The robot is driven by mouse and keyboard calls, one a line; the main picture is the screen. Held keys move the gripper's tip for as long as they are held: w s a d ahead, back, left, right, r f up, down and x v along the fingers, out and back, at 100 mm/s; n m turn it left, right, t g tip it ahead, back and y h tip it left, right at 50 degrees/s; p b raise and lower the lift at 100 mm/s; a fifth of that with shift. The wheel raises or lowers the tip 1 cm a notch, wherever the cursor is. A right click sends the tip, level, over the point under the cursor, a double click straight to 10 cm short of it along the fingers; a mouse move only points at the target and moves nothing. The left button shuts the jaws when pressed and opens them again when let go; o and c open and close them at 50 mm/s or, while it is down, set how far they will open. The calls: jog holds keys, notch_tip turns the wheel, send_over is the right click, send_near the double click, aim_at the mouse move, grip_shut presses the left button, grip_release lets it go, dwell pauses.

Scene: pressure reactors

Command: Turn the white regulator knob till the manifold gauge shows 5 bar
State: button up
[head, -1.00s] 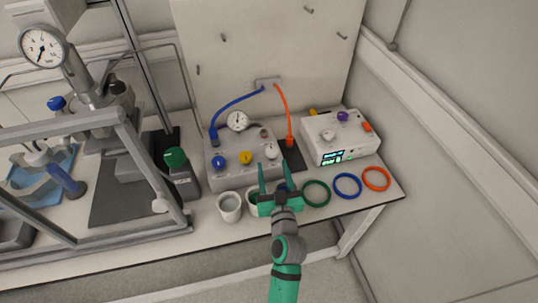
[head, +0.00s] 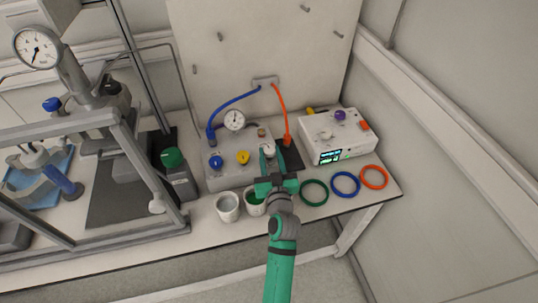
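The white regulator knob (head: 268,149) is on the grey manifold box (head: 225,180), at its right end. The round manifold gauge (head: 234,120) stands at the back of the box; its needle is too small to read. My green gripper (head: 271,154) reaches over the front of the box from below, its two fingers apart. Its fingertips are at the white knob, one on either side in the picture. I cannot tell whether they touch it. The fingers hide part of the box's right end.
A blue knob (head: 216,162) and a yellow knob (head: 243,157) sit left of the white one. Blue and orange hoses rise behind. Two cups (head: 228,208) stand in front. A white instrument (head: 335,138) and coloured rings (head: 345,184) are at right; a metal frame at left.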

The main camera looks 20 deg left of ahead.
jog(key=shift+d+f, duration=0.15)
jog(key=shift+d, duration=0.1)
jog(key=shift+n+g+y, duration=0.4)
jog(key=shift+y, duration=0.1)
jog(key=shift+n+g+y, duration=0.5)
jog(key=shift+n+y, duration=0.2)
jog(key=shift+y, duration=0.2)
jog(key=o, duration=1.1)
jog(key=shift+w, duration=0.1)
jog(key=shift+c, duration=0.2)
